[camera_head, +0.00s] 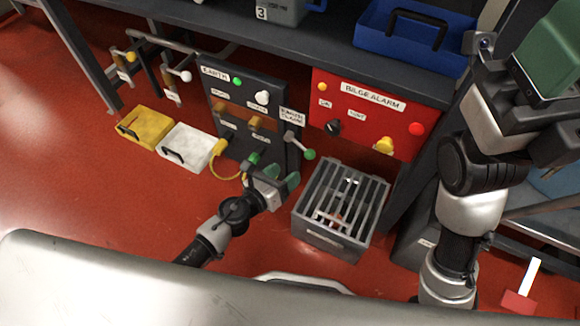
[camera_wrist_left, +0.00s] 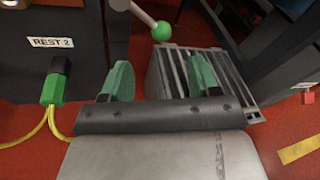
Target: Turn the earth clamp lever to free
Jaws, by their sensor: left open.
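The earth clamp lever (camera_head: 299,148) is a metal stalk with a green ball knob on the right edge of the dark earth panel (camera_head: 222,92), below the "EARTH CLAMP" label (camera_head: 292,116). It slopes down to the right. In the left wrist view the lever's green knob (camera_wrist_left: 161,31) is beyond and above the fingertips, roughly midway between them. My left gripper (camera_head: 280,177) is open and empty, below and left of the knob and apart from it; its green fingers also show in the left wrist view (camera_wrist_left: 160,78). My right gripper (camera_head: 548,65) is partly cut off; its jaw state is unclear.
A grey slatted crate (camera_head: 297,221) stands on the red floor right of my left gripper. A green plug (camera_wrist_left: 52,88) with yellow cable sits beside "REST 2". The red bilge alarm panel (camera_head: 357,118) is right of the lever. Yellow (camera_head: 147,124) and white boxes (camera_head: 186,148) stand left.

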